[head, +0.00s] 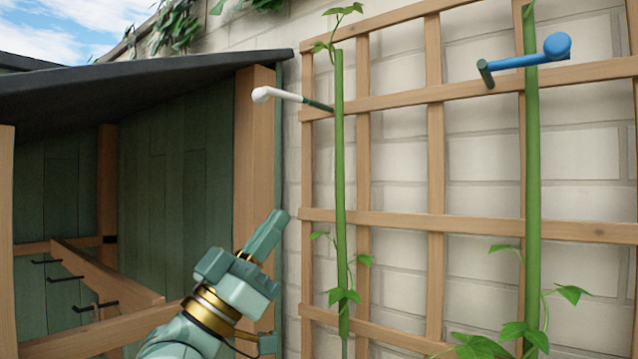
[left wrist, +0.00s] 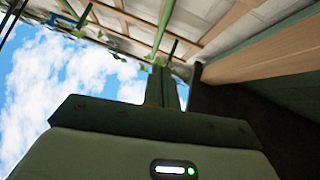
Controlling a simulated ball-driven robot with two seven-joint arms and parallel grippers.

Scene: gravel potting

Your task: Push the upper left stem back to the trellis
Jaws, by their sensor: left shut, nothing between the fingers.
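The upper left stem (head: 340,190) is a green upright stalk with a few leaves, in front of the wooden trellis (head: 436,150) in the head view. A white-tipped peg (head: 278,95) with a dark green end meets the stem near its top. My left gripper (head: 270,232) is shut and empty, left of the stem and apart from it, pointing up and right. In the left wrist view the shut fingers (left wrist: 163,88) point toward the trellis, and a green stem (left wrist: 163,25) shows beyond them. My right gripper is not in view.
A second, thicker green stem (head: 532,180) stands at the right, with a blue-handled peg (head: 525,60) beside it. A dark-roofed green shed (head: 160,170) with a wooden post (head: 254,150) stands left of the trellis. A pale brick wall (head: 480,130) is behind it.

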